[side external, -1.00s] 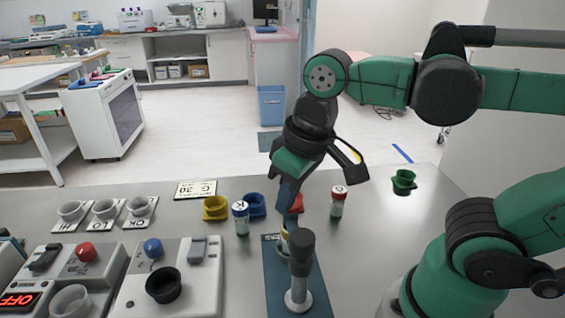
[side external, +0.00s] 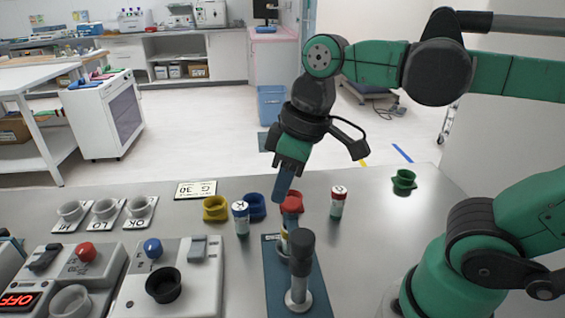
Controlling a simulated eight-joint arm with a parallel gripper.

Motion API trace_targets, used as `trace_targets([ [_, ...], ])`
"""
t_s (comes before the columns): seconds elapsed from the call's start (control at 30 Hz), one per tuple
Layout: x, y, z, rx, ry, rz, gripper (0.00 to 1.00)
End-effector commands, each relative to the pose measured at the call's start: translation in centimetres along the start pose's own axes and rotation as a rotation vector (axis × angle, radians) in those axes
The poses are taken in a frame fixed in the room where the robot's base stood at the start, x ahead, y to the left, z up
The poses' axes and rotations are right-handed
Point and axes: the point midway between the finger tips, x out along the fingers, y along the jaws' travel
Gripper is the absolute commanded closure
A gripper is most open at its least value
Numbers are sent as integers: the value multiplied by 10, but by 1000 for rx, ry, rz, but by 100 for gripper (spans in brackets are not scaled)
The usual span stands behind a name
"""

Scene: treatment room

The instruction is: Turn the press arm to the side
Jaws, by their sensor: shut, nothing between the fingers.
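The press stands on a dark blue base plate (side external: 277,285) near the front middle of the table. Its grey post (side external: 298,285) carries a dark cylindrical head (side external: 301,243); the press arm is seen nearly end-on, so its direction is hard to tell. A vial (side external: 284,240) shows partly behind the head, at the far part of the plate. My gripper (side external: 282,190) points down with its blue fingers shut and empty, above and behind the press head. The fingertips overlap the red cup in the picture; I cannot tell whether they touch anything.
Yellow (side external: 215,208), blue (side external: 256,205) and red (side external: 293,200) cups stand behind the press. Devices (side external: 185,280) fill the front left. A green cup (side external: 403,181) stands at right, with clear table around it.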

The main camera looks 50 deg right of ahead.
Motion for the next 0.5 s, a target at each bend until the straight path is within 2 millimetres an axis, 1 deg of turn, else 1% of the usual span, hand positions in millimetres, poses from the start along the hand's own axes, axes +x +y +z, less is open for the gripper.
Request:
trace_targets([
  [0.1,-8,5,-8,-184,27,-46,100],
  [0.2,-12,7,-12,-298,49,-69,100],
  [0.27,-13,7,-14,-336,58,-75,100],
  [0.37,-9,7,-15,-360,63,-79,100],
  [0.5,7,5,-16,-362,63,-79,100],
])
